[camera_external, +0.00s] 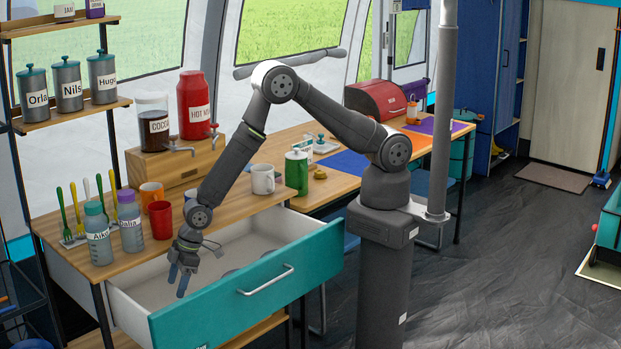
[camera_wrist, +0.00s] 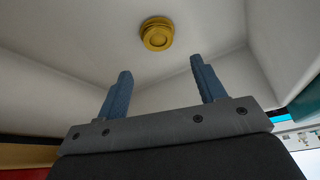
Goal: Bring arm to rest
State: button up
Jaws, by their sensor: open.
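My gripper (camera_external: 178,282) hangs from the bent arm, pointing down over the open drawer (camera_external: 139,291). In the wrist view my gripper (camera_wrist: 160,68) shows two blue fingers spread apart with nothing between them. Beyond the fingertips, a round yellow object (camera_wrist: 156,34) lies on the drawer's white inside. It looks like a small lid or jar; I cannot tell which. In the external view I cannot make out this yellow object. The drawer's teal front (camera_external: 250,295) is pulled well out from the counter.
On the counter above stand two labelled bottles (camera_external: 98,235), a red cup (camera_external: 160,220), a white mug (camera_external: 263,179) and a green canister (camera_external: 296,173). A cocoa dispenser (camera_external: 153,127) and a red dispenser (camera_external: 195,107) stand behind.

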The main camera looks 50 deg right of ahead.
jog(key=x, duration=0.5)
jog(key=shift+d+f, duration=0.1)
jog(key=shift+f, duration=0.25)
notch_tip(320, 180, up, 11)
jog(key=w+a+r, duration=0.2)
jog(key=a+r, duration=0.4)
jog(key=r, duration=0.3)
jog(key=w+a+r+n, duration=0.1)
jog(key=w+a+r, duration=0.1)
jog(key=a+r, duration=0.5)
jog(key=shift+w+r+n+g, duration=0.15)
jog(key=shift+r+n+g, duration=0.15)
jog(key=shift+r, duration=0.55)
jog(key=shift+o, duration=0.5)
jog(key=shift+a, duration=0.1)
